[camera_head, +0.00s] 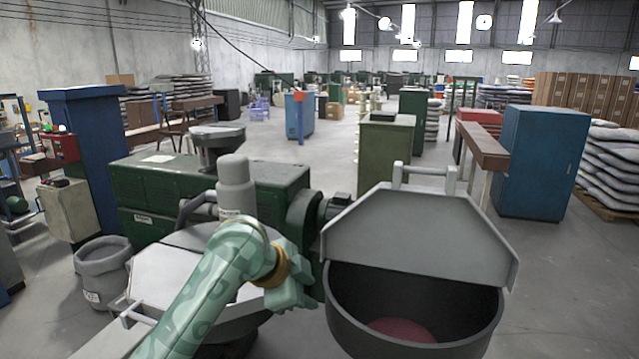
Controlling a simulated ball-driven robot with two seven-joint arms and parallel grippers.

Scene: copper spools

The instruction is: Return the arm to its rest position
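My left arm comes in from the bottom left, pale green with a darker pattern and a gold ring at the wrist. Its gripper (297,283) is in the lower middle, in front of the green machine and left of the dark round tub. The fingers are seen from behind and bunched together, so I cannot tell whether they are open or shut. I see no object held in them. My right arm and gripper are not in view. No copper spool can be made out.
A dark tub (415,318) with a raised grey lid (420,235) and reddish contents stands close on the right. A green machine (165,185) with a grey cylinder (236,186) stands ahead. A grey bin (103,270) is at left. Open floor (575,275) lies at right.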

